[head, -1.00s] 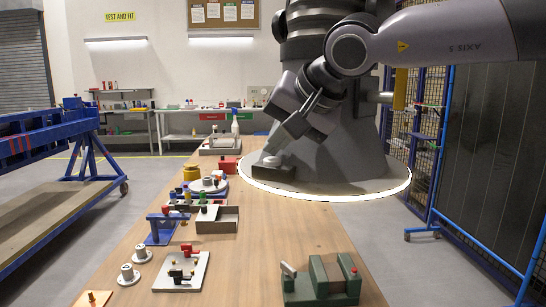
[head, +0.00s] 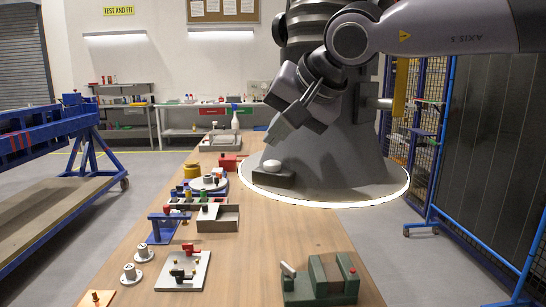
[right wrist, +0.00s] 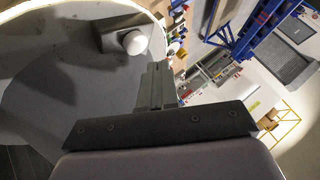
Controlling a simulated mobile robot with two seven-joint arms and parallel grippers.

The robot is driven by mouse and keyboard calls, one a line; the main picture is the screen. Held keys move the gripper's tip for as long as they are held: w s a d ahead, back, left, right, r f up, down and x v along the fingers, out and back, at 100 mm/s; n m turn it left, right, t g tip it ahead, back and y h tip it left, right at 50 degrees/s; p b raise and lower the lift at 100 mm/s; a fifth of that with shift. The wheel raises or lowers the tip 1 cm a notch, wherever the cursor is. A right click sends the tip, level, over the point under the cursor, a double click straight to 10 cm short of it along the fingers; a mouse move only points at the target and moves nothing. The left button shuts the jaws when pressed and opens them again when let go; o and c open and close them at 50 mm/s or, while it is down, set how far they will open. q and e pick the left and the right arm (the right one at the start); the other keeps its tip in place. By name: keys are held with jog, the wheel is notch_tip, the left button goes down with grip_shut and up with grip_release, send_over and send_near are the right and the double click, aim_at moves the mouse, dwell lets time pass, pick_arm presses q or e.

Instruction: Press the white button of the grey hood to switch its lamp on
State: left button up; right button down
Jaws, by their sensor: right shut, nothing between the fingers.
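The grey hood (head: 350,155) is a large cone at the right of the table, and its bottom rim (head: 340,204) shows a bright white band. The white button (head: 272,165) is a rounded cap on a dark block (head: 272,178) at the hood's left front. In the right wrist view the button (right wrist: 134,43) also shows, up and left of the fingers. My left gripper is not in view.
A wooden table (head: 240,265) runs forward with fixtures along its left side, including a grey plate (head: 183,272) and an open box (head: 218,218). A green vise (head: 322,280) stands at the near right. The table's middle is clear. Blue frames stand at both sides.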

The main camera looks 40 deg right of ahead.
aim_at(277, 163)
notch_tip(277, 163, up, 5)
jog(key=p, duration=0.4)
jog(key=shift+r, duration=0.15)
jog(key=shift+s, duration=0.1)
